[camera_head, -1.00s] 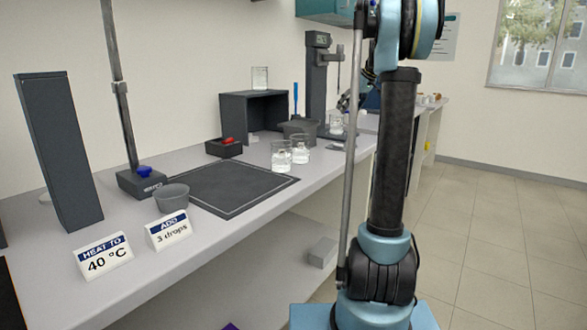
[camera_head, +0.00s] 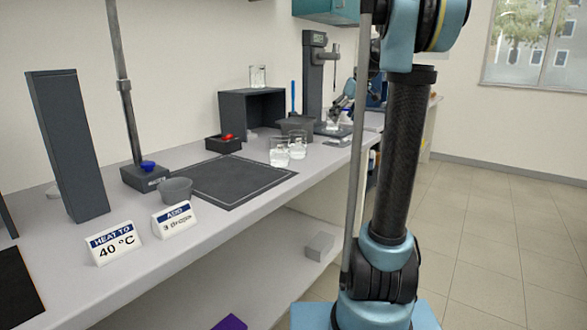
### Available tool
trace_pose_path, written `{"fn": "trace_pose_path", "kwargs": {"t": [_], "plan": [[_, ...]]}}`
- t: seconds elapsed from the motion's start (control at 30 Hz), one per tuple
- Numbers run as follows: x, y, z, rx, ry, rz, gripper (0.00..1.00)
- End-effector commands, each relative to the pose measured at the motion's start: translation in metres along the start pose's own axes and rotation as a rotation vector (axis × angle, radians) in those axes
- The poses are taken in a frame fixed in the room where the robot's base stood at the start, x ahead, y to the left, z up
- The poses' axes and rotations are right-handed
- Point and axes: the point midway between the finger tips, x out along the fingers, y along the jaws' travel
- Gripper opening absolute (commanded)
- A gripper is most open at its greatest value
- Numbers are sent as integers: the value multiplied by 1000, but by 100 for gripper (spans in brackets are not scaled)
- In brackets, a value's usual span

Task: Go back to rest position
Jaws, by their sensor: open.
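My arm (camera_head: 405,160) stands upright at the right of the picture, beside the bench front. Its upper part bends at a blue joint (camera_head: 440,25) and runs out of the top edge. My gripper is not visible in this view. No part of my arm visibly touches the bench or the things on it.
The bench (camera_head: 215,215) runs along the left with a dark mat (camera_head: 225,182), two glass beakers (camera_head: 279,152), a grey bowl (camera_head: 175,190), sign cards (camera_head: 113,243) and a stand (camera_head: 145,178). A grey shelf box (camera_head: 252,110) stands behind. Floor (camera_head: 490,225) at right is clear.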

Motion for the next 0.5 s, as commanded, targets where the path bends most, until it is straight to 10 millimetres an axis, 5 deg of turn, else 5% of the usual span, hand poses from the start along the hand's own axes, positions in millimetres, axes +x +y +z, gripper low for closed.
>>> {"fn": "trace_pose_path", "kwargs": {"t": [0.5], "plan": [[15,-117,159,212,-124,65,77]]}}
